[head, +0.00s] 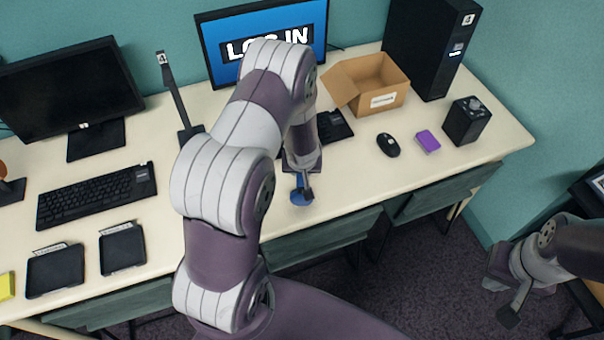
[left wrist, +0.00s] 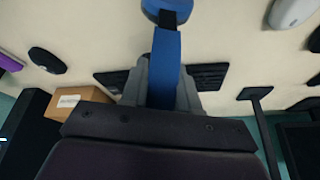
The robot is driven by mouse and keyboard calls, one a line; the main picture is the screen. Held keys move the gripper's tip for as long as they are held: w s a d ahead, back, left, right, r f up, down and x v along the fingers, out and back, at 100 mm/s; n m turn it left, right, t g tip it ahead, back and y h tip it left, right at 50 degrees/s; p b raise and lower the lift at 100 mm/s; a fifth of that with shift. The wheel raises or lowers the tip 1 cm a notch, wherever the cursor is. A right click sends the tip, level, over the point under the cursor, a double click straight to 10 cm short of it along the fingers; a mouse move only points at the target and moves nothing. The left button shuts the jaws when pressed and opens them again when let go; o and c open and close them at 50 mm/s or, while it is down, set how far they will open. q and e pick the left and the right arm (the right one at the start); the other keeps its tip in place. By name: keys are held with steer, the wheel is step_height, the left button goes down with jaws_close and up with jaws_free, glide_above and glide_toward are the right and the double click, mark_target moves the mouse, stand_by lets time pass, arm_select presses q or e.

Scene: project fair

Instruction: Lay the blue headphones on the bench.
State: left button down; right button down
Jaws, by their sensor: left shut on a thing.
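The blue headphones (left wrist: 166,60) are between the fingers of my left gripper (left wrist: 162,92), which is shut on their band. One round ear cup shows beyond the fingertips at the top of the left wrist view. In the head view only a small blue part of the headphones (head: 301,198) shows below my left gripper (head: 303,183), over the front part of the cream bench (head: 345,188). I cannot tell whether they touch the bench. My left arm hides much of this area. My right gripper (head: 512,306) hangs at the lower right, away from the bench; its finger opening is unclear.
An open cardboard box (head: 378,92), a black mouse (head: 388,145), a purple block (head: 428,141) and a black cube-shaped device (head: 466,121) stand to the right. A lit monitor (head: 225,40) is behind; a keyboard (head: 95,196) lies left. Bench front right of my left gripper is clear.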

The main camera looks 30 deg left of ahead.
arm_select(q)
steer(key=shift+w+d+f, duration=0.1)
steer(key=shift+w+f, duration=0.05)
steer(key=shift+f, duration=0.75)
steer(key=c, duration=1.1)
jaws_free()
steer(key=shift+o, duration=1.3)
arm_select(e)
steer(key=shift+w+d+f, duration=0.1)
steer(key=shift+f, duration=0.25)
